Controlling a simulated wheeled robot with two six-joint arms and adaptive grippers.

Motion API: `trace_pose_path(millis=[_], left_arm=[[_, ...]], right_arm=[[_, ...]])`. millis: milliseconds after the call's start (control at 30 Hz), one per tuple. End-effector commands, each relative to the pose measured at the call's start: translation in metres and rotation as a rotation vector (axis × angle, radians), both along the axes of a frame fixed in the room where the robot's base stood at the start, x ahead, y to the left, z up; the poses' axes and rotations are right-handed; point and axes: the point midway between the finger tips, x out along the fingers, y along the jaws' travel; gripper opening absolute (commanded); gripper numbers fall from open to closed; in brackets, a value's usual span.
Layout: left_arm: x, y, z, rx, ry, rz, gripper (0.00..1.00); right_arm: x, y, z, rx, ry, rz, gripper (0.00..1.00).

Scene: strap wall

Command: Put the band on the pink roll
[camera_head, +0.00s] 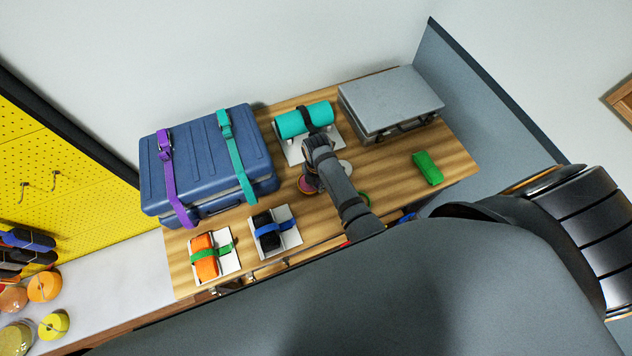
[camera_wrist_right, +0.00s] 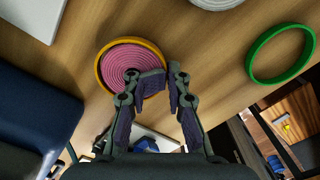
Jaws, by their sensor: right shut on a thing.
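The pink roll (camera_wrist_right: 130,62) is a flat coil lying on the wooden table, upper left of centre in the wrist view. The head view shows only part of it (camera_head: 304,188), beside my right gripper. A yellow-orange band (camera_wrist_right: 103,70) rings the pink roll's outer edge. Whether it sits fully down around the roll cannot be told. My right gripper (camera_wrist_right: 171,76) is shut on the band at the roll's right edge. In the head view this gripper (camera_head: 312,180) is partly hidden by its own arm. My left gripper is not in view.
A green ring (camera_wrist_right: 280,54) lies flat to the right. A white roll (camera_head: 345,167) lies just beyond. A blue suitcase (camera_head: 205,160), a teal roll (camera_head: 292,124) on a white mat, a grey case (camera_head: 390,98) and a green block (camera_head: 427,169) stand around. The table's front edge is close.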

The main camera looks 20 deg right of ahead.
Motion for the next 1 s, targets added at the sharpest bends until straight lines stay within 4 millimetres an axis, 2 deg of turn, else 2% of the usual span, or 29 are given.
trace_pose_path(millis=[33, 400, 1000], left_arm=[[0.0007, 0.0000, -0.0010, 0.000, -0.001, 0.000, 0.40], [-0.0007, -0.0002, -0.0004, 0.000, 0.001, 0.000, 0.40], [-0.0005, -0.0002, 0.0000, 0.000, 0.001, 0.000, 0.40]], right_arm=[[-0.0067, -0.0013, -0.0070, -0.003, 0.017, 0.001, 0.00], [-0.0057, 0.0001, -0.0127, 0.001, 0.011, 0.001, 0.00], [-0.0034, 0.0011, -0.0127, 0.005, 0.004, 0.001, 0.00]])
